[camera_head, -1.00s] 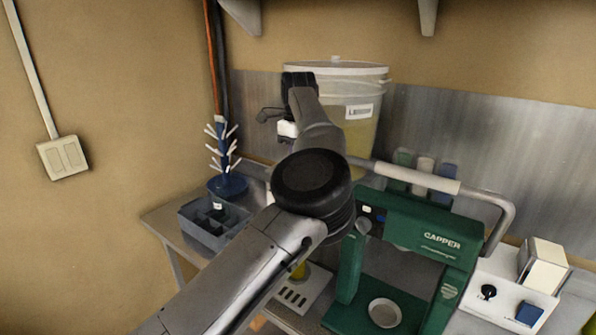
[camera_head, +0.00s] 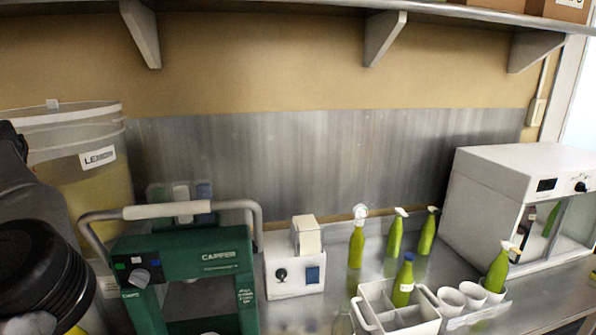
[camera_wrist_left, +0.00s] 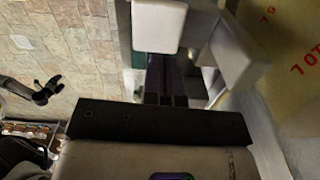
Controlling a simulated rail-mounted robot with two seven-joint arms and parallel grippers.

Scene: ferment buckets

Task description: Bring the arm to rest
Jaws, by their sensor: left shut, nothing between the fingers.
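My left arm (camera_head: 38,265) comes in at the left edge of the head view, bent, in front of a large lidded bucket (camera_head: 108,190). Its gripper is outside that view. In the left wrist view my left gripper (camera_wrist_left: 197,42) shows at the top as pale finger pads beyond a dark bar; it is shut and empty. A yellowish surface with red scale marks (camera_wrist_left: 300,60), apparently a bucket wall, stands close at the right. A small dark claw-like shape (camera_wrist_left: 42,92) at the left may be my right gripper; its jaws are too small to judge.
A green capper (camera_head: 190,270) stands beside the bucket. To its right are a white switch box (camera_head: 294,278), a grey bottle caddy (camera_head: 400,318), several green bottles (camera_head: 395,235), white cups (camera_head: 450,298) and a white cabinet (camera_head: 500,200). A shelf (camera_head: 440,12) runs above.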

